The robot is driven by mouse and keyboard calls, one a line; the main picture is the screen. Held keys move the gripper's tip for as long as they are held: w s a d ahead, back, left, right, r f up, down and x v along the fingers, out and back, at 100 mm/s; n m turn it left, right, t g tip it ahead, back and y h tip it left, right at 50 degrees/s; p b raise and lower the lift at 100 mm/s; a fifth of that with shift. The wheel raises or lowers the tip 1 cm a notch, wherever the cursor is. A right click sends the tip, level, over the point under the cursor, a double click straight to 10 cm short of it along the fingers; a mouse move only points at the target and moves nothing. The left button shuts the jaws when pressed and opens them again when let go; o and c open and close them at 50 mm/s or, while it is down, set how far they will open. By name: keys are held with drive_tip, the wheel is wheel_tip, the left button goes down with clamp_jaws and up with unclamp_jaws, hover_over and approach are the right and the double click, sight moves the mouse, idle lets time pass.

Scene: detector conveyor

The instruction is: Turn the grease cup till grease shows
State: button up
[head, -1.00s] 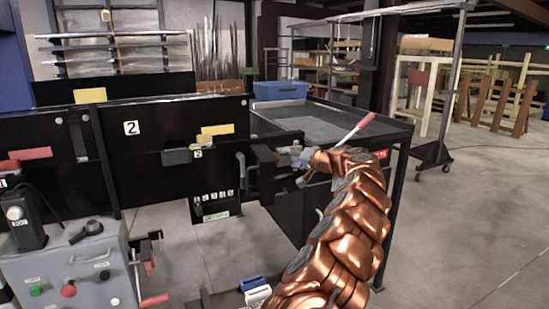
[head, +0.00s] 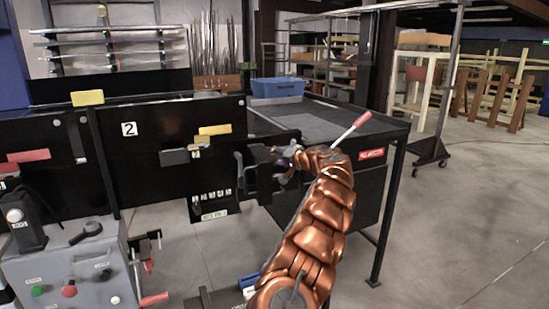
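My gripper (head: 284,163) is at the right end of the black conveyor frame (head: 125,165), beside a dark bracket there. It is small in the head view and partly covered by my copper arm, so I cannot tell whether its fingers are open or shut. Small pale and purplish parts show around the fingers. I cannot make out the grease cup; it may be hidden by the gripper or too small to tell. No grease can be seen.
A black-topped table (head: 325,125) with a blue bin (head: 277,88) stands behind the gripper. A red-handled rod (head: 350,130) slants up just right of it. A grey control box (head: 75,270) stands at lower left. Open floor (head: 450,240) lies to the right.

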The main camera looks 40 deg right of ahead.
drive_tip(key=shift+w, duration=0.1)
drive_tip(key=shift+c, duration=0.3)
drive_tip(key=c, duration=1)
drive_tip(key=shift+a, duration=0.2)
drive_tip(key=shift+c, duration=0.4)
drive_tip(key=shift+d, duration=0.1)
drive_tip(key=shift+d+f+m+t+y+b, duration=0.1)
drive_tip(key=shift+m+t+y+b, duration=0.1)
drive_tip(key=shift+m+t+b, duration=0.6)
drive_tip(key=shift+d+f+m+t+y+b, duration=0.1)
drive_tip(key=shift+m+t+y+b, duration=0.15)
drive_tip(key=shift+m+b, duration=1.05)
drive_tip(key=shift+f+m+t+y+b, duration=0.15)
drive_tip(key=shift+m+t+b, duration=0.45)
drive_tip(key=shift+m, duration=0.9)
drive_tip(key=shift+r, duration=0.1)
